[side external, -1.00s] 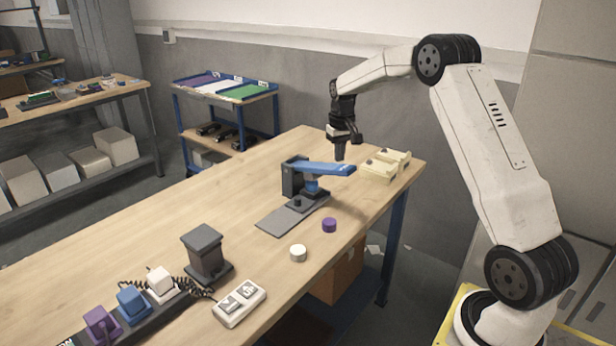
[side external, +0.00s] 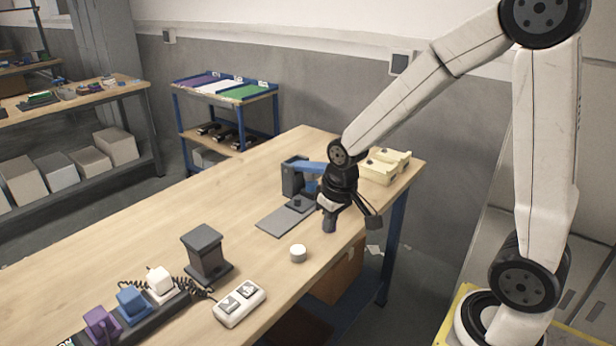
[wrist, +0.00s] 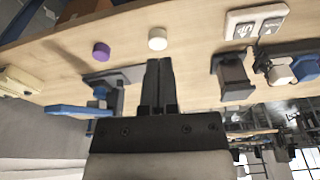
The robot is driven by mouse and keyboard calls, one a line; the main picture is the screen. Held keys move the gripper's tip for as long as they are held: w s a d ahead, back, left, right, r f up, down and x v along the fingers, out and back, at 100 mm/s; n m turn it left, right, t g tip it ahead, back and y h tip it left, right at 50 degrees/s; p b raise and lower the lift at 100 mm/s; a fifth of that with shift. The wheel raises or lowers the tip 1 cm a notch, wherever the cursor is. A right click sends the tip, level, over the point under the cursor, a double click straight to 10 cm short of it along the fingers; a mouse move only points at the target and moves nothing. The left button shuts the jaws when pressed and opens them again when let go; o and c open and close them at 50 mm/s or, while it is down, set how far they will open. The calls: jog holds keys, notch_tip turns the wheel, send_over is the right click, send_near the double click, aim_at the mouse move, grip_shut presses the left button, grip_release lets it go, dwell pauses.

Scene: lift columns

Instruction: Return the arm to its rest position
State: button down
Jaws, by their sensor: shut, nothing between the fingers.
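My gripper (side external: 330,226) is shut and empty. In the side external view it hangs above the table's front edge, in front of the blue-armed press (side external: 292,176). My arm hides part of the press and the purple disc. In the wrist view the gripper's closed fingers (wrist: 159,68) point over the wooden table (wrist: 190,60). The wrist view shows the purple disc (wrist: 101,50) and the white disc (wrist: 157,39) beyond the fingertips. The white disc also lies on the table in the side view (side external: 298,253).
A dark column stand (side external: 205,252), a two-button control box (side external: 239,303) and a strip of purple, blue and white plugs (side external: 131,303) stand at the front left. Cream holders (side external: 385,165) sit at the far right corner. The table's middle left is clear.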

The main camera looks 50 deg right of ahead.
jog(key=s+a+f+n, duration=0.1)
jog(key=s+a, duration=0.3)
jog(key=s, duration=0.2)
jog(key=shift+s+f, duration=0.35)
jog(key=shift+s, duration=0.05)
